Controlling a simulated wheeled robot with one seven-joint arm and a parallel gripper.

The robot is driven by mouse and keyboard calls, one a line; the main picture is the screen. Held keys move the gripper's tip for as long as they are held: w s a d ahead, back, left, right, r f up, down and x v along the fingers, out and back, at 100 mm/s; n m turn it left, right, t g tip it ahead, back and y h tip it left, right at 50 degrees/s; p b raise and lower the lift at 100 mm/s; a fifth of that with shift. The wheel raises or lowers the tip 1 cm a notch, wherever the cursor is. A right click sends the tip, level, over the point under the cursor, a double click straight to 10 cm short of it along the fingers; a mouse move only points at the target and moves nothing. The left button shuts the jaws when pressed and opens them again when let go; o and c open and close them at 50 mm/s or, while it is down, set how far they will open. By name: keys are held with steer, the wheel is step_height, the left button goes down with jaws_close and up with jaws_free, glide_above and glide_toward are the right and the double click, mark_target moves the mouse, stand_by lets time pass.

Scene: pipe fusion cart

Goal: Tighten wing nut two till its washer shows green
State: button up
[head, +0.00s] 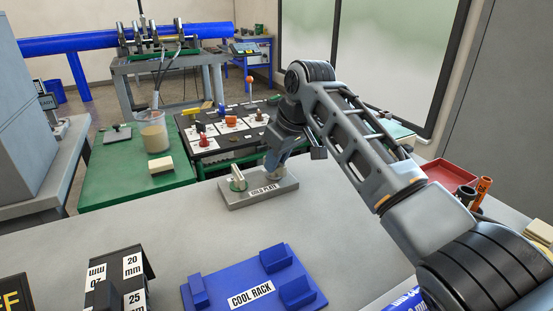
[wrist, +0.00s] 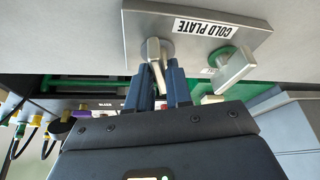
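The cold plate (head: 262,193) is a grey block with a label, lying on the grey bench. Two pale wing nuts stand on it. The left wing nut (head: 238,180) has green at its base; it also shows at the right in the wrist view (wrist: 234,70), with its green washer. The other wing nut (wrist: 156,50) is between the fingers of my gripper (wrist: 158,68), which look shut on its wing. No green shows at its base, but the fingers hide part of it. In the head view my gripper (head: 275,168) is over the plate's right end. No numbers are readable on the nuts.
A blue cool rack (head: 252,286) and a black block with size labels (head: 117,285) stand at the front. A green cart (head: 120,180) with a beaker (head: 152,131) is behind left. A red tray (head: 447,176) is at right. The bench left of the plate is clear.

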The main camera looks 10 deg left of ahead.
jaws_close()
steer(key=shift+r+p, duration=0.2)
steer(key=shift+p, duration=0.4)
steer(key=shift+s+a+r+m+p, duration=0.1)
steer(key=shift+r+m+p, duration=0.05)
steer(key=shift+m+p, duration=0.85)
steer(key=m+h+p, duration=0.1)
steer(key=p, duration=0.2)
steer(key=shift+m+t, duration=0.4)
steer(key=shift+f+m+p, duration=0.35)
steer(key=shift+m+p, duration=0.2)
steer(key=shift+m, duration=0.05)
